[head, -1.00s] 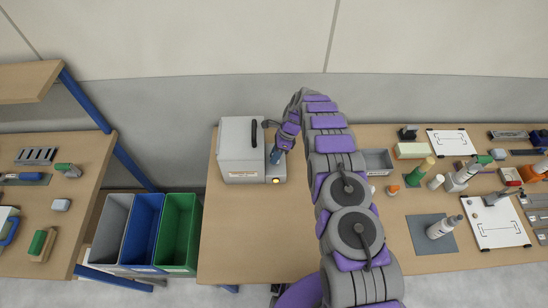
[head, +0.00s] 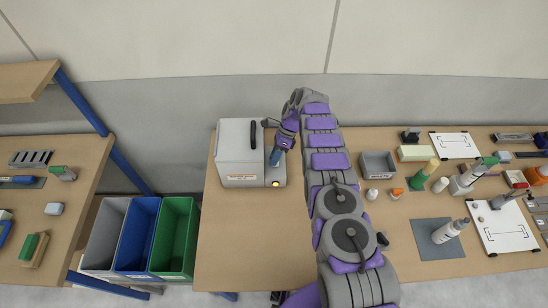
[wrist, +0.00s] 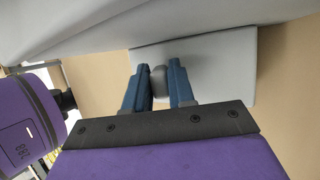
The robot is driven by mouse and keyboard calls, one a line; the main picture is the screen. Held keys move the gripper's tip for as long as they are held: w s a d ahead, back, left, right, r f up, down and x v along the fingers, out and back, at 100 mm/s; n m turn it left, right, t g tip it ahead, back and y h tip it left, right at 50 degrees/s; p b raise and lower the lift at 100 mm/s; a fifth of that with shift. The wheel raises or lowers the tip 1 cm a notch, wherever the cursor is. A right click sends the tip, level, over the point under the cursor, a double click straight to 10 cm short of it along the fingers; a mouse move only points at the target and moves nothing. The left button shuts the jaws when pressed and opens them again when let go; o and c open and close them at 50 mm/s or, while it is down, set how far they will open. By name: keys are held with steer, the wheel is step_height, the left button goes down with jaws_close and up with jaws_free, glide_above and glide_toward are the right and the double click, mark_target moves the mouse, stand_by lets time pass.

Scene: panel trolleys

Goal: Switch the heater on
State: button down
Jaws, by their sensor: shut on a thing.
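The heater (head: 238,152) is a light grey box with a black handle (head: 254,134) and a label on its front. It stands at the back left of the middle table. A round orange-yellow lamp (head: 276,183) glows on the low ledge at its right. My gripper (head: 276,157) is at the heater's right side, above that ledge. In the wrist view my blue fingers (wrist: 159,88) are shut on a small grey knob (wrist: 158,76) in front of a light grey plate (wrist: 215,60). In the head view my fingers hide the knob.
A grey bin (head: 378,164), small bottles and white-framed boards fill the table's right part. The table front (head: 250,245) below the heater is clear. Grey, blue (head: 137,233) and green (head: 177,236) bins stand left of the table, beside another workbench (head: 85,160). A wall is behind.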

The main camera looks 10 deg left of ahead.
steer(key=shift+w+d, duration=0.1)
steer(key=shift+d, duration=0.05)
steer(key=c, duration=1.3)
jaws_free()
steer(key=shift+w+f, duration=0.1)
